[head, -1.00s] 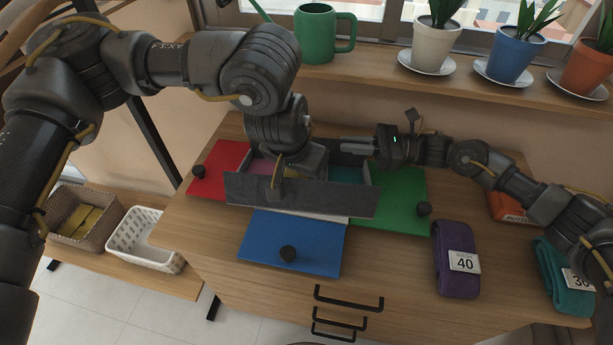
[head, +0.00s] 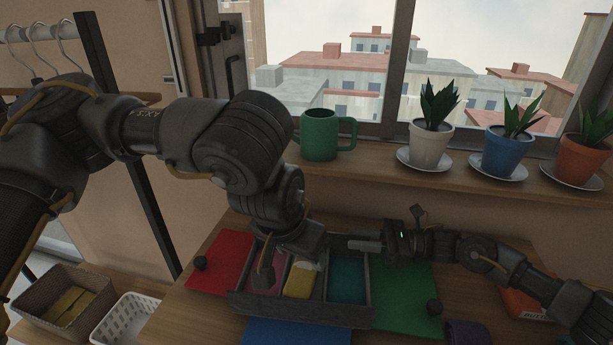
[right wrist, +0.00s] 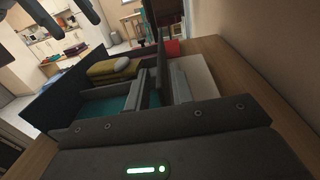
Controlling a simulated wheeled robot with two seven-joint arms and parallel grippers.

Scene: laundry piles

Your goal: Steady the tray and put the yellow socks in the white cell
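The dark grey tray (head: 300,311) has a pink cell (head: 264,284), a middle cell with a little white (head: 304,265) at its back, and a teal cell (head: 347,283). The folded yellow socks (head: 299,283) lie in the middle cell; they also show in the right wrist view (right wrist: 108,68). My left gripper (head: 283,264) is over the pink and middle cells, partly hidden by its arm. Its fingers look apart in the right wrist view (right wrist: 72,10), clear of the socks. My right gripper (head: 364,244) has its fingers on both sides of the tray's wall (right wrist: 163,60).
Red (head: 220,262), green (head: 405,295) and blue (head: 290,332) lids lie around the tray. A green mug (head: 318,140) and several potted plants stand on the sill behind. A brown basket (head: 40,290) and a white basket (head: 125,322) are at lower left.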

